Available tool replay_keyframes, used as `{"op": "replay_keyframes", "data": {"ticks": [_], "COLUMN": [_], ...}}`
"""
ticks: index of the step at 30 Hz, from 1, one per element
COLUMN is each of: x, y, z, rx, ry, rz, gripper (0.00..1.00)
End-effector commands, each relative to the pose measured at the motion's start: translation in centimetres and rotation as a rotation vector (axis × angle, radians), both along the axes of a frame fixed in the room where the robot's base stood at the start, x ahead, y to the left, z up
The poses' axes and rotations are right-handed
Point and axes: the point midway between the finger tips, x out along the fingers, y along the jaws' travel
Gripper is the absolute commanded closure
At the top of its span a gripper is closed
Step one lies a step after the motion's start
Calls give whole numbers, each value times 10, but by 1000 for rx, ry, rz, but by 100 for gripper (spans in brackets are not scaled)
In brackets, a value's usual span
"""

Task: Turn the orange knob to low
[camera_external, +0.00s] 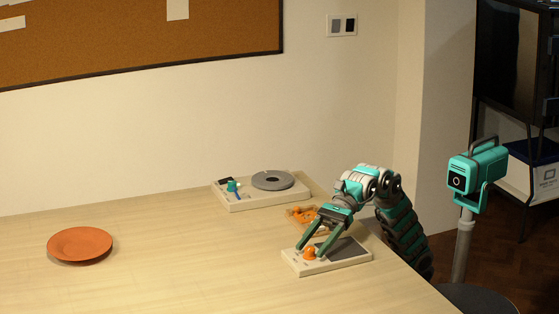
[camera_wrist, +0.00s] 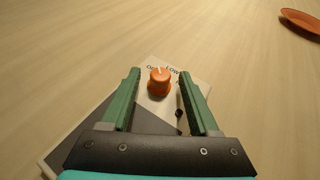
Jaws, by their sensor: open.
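The orange knob (camera_external: 309,252) stands on a cream control box with a dark grey panel (camera_external: 346,250) near the right of the table. In the wrist view the knob (camera_wrist: 159,82) has a pale pointer mark on top, directed toward the printed letters at the far edge of the box (camera_wrist: 196,90). The letters are partly hidden and too small to read fully. My gripper (camera_external: 305,252) reaches down at the box. In the wrist view its two green fingers (camera_wrist: 158,80) are open, one on each side of the knob, with gaps between fingers and knob.
A second box (camera_external: 240,205) with a teal knob (camera_external: 232,186) and a grey round plate (camera_external: 272,180) stands farther back. Small orange items (camera_external: 299,214) lie between the boxes, partly behind my arm. A terracotta plate (camera_external: 80,244) lies at the left. The table's middle is clear.

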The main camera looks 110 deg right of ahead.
Motion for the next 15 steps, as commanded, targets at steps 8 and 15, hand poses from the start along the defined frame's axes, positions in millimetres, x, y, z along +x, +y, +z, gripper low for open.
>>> {"op": "replay_keyframes", "data": {"ticks": [8,15], "x": [0,0], "y": [0,0], "z": [0,0], "rx": [0,0], "ry": [0,0], "rz": [-1,-1], "gripper": [44,71]}}
